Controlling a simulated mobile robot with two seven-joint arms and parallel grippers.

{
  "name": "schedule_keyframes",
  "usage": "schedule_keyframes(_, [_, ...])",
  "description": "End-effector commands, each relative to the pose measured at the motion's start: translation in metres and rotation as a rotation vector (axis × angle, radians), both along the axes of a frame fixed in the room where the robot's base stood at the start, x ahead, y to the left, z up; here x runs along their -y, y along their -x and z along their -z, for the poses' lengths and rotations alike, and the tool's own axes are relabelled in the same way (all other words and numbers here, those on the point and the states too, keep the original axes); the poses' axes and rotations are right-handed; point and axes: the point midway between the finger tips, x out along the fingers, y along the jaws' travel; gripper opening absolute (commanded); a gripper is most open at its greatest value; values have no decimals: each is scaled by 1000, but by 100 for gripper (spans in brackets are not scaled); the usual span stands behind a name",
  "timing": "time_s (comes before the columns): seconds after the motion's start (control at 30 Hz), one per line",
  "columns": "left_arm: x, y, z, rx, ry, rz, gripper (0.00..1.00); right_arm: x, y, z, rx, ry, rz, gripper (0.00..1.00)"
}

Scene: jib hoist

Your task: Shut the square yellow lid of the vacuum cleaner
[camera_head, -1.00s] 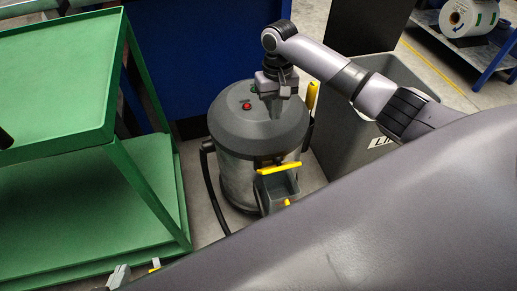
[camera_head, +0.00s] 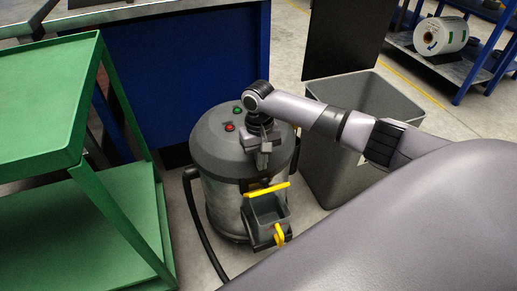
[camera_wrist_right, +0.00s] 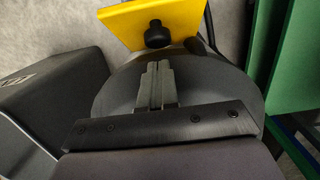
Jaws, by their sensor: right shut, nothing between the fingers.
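The vacuum cleaner (camera_head: 222,140) is a grey drum with a dark domed top carrying a red and a green button. On its front is a small grey open-topped box (camera_head: 268,208). The square yellow lid (camera_head: 268,189) stands raised at the box's rear edge, seen nearly edge-on, so the box interior shows. In the right wrist view the lid (camera_wrist_right: 150,22) shows its yellow face, with a black knob at its lower edge. My right gripper (camera_head: 261,163) is shut and empty above the front of the dome, just behind the lid. Its fingertips (camera_wrist_right: 158,68) look apart from the lid. My left gripper is out of view.
A yellow latch-like part (camera_head: 278,235) is on the front of the box. A black hose (camera_head: 203,235) hangs left of the drum. A green shelf cart (camera_head: 115,215) stands left, a grey bin (camera_head: 335,175) right, a blue bench (camera_head: 190,65) behind.

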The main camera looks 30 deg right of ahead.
Motion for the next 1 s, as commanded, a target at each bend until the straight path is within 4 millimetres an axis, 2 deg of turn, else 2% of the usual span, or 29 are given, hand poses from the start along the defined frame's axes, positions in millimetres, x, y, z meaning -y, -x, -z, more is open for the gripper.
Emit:
schedule_keyframes(0.2, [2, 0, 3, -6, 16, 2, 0, -2, 11, 9, 0, 0, 0, 0])
schedule_keyframes(0.7, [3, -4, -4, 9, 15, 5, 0, -3, 13, 8, 4, 1, 1, 0])
schedule_keyframes(0.83, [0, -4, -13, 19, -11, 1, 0, -4, 15, 6, 14, 4, 0, 0])
schedule_keyframes(1.0, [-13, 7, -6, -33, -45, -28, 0, -5, 20, 3, 47, 11, 0, 0])
